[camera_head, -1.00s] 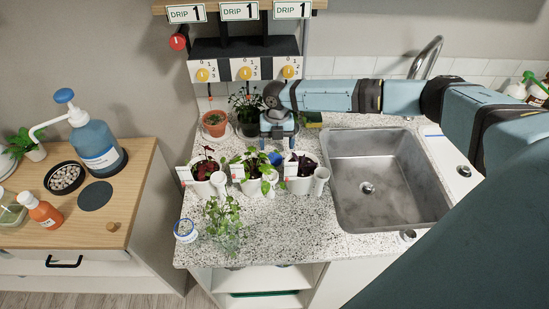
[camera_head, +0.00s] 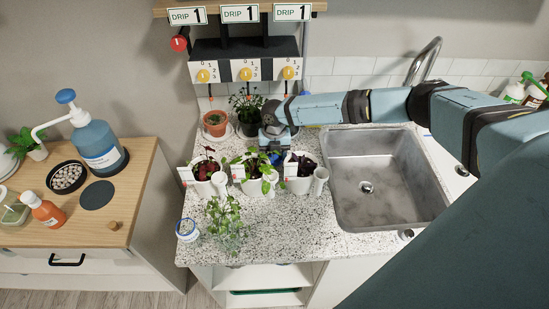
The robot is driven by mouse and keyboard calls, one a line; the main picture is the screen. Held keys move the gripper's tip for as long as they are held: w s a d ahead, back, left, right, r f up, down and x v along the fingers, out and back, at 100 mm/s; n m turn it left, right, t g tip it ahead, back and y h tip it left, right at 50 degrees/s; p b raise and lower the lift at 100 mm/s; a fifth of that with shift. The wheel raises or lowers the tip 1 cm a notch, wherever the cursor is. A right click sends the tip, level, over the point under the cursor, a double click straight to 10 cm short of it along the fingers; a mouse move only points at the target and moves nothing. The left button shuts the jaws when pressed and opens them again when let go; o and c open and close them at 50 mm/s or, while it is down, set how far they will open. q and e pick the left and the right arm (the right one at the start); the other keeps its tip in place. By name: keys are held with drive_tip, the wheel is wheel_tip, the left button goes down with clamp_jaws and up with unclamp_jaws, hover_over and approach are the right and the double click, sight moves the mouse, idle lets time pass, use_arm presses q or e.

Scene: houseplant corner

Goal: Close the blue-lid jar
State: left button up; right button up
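A small white jar with blue around its top (camera_head: 187,229) stands at the front left of the speckled counter; whether a lid sits on it is too small to tell. A small blue thing (camera_head: 276,158) shows behind the middle and right plant pots, partly hidden by leaves; I cannot tell whether it is a lid or a jar. My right gripper (camera_head: 274,146) points down just above this blue thing. Its fingertips are small and partly hidden, so I cannot tell whether they are open or touch it. My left gripper is not in view.
White pots with plants (camera_head: 249,185) stand in a row in front of my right gripper. A trailing plant (camera_head: 226,218) is beside the jar. A terracotta pot (camera_head: 215,124) stands behind. The sink (camera_head: 385,180) is at right. Dispensers hang above the back of the counter.

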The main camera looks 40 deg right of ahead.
sight(280, 157)
drive_tip(key=shift+c, duration=0.7)
drive_tip(key=shift+s+d+r+b, duration=0.1)
drive_tip(key=shift+d+r+b, duration=0.1)
drive_tip(key=shift+r+b, duration=0.15)
wheel_tip(280, 157, up, 6)
drive_tip(key=shift+f+b, duration=0.2)
drive_tip(key=shift+b, duration=0.35)
drive_tip(key=shift+s+d+r, duration=0.25)
drive_tip(key=shift+s+d, duration=0.05)
drive_tip(key=shift+d, duration=0.2)
drive_tip(key=s+d+b, duration=0.1)
drive_tip(key=s+d, duration=0.3)
drive_tip(key=d, duration=0.4)
drive_tip(key=s+d+b, duration=0.2)
drive_tip(key=s+d, duration=0.3)
drive_tip(key=d, duration=0.2)
drive_tip(key=shift+s+d, duration=0.3)
drive_tip(key=shift+d, duration=0.05)
drive_tip(key=shift+r, duration=0.1)
